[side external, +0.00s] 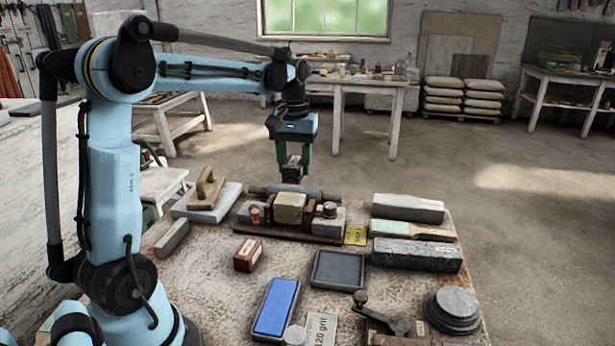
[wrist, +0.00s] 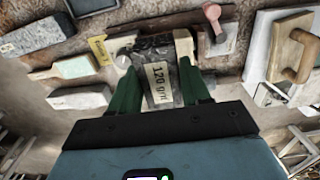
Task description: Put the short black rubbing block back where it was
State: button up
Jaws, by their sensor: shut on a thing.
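My gripper (side external: 291,170) hangs over the far side of the table, a little above and behind the block rack. In the wrist view, its two green fingers (wrist: 161,90) are shut on a short black block (wrist: 162,97) with a pale label reading "120 grit". The held block shows small and dark in the side view (side external: 292,177), apart from the table. The low brown rack (side external: 290,236) holds a beige block (side external: 289,208), darker brown pieces and a grey block with a knob (side external: 327,222). The held block hides part of the rack in the wrist view.
A wooden-handled float (side external: 205,192) stands left of the rack. Grey stones (side external: 408,208) and a rough dark bar (side external: 416,255) lie right. A yellow tag (side external: 355,235), dark red block (side external: 247,254), black tray (side external: 337,269) and blue stone (side external: 276,307) are nearer the camera.

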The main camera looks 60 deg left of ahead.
jog(key=s+d+f, duration=0.3)
jog(key=s+d, duration=0.2)
jog(key=d, duration=0.5)
jog(key=s+d+f, duration=0.2)
jog(key=s+d, duration=0.3)
jog(key=d, duration=0.4)
send_over(287, 265)
notch_tip(287, 265, down, 7)
jog(key=shift+s+d, duration=0.1)
jog(key=shift+f, duration=2.05)
jog(key=shift+f, duration=0.15)
jog(key=o, duration=1.1)
jog(key=shift+o, duration=0.2)
